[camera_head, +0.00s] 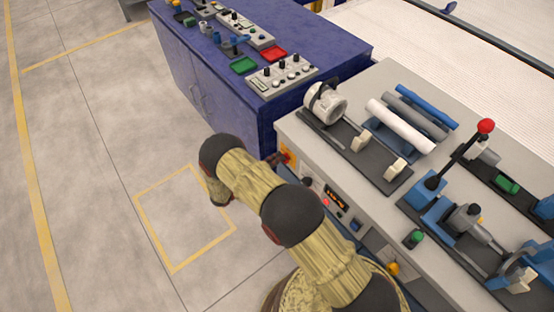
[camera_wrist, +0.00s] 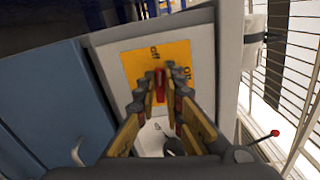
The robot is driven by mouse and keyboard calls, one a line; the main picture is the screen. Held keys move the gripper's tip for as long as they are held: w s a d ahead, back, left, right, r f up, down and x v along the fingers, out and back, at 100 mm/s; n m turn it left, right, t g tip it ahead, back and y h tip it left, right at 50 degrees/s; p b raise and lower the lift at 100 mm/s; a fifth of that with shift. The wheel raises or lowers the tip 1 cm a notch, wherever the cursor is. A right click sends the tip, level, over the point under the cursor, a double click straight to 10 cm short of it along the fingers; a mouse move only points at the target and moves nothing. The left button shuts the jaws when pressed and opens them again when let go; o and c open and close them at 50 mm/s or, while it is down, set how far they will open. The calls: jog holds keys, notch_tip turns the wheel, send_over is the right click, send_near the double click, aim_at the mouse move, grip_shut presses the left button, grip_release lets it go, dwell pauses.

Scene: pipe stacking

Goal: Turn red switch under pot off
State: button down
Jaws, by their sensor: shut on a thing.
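The red switch (camera_wrist: 160,84) stands on an orange plate (camera_wrist: 135,68) in the wrist view. The plate has an "off" label above the switch and an "on" label to its right. The red handle looks upright in that view, its upper end toward "off". My gripper (camera_wrist: 165,80) is shut on the switch, with a finger on each side. In the head view my gripper (camera_head: 274,159) is at the orange plate (camera_head: 287,156) on the workbench's front side. The switch is too small to make out there. A white, pot-like cylinder (camera_head: 325,103) lies on the bench above the plate.
The grey workbench (camera_head: 300,142) carries grey, white and blue pipes (camera_head: 402,127) and a fixture with a red-knobbed lever (camera_head: 485,126). Buttons line its front. A blue cabinet (camera_head: 235,130) stands to the left. The floor (camera_head: 100,180) at left is clear.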

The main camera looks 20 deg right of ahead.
jog(key=shift+f+n, duration=0.1)
jog(key=shift+n, duration=0.7)
jog(key=c, duration=2)
grip_release()
jog(key=shift+o, duration=0.5)
jog(key=v, duration=1.2)
jog(key=shift+f, duration=0.1)
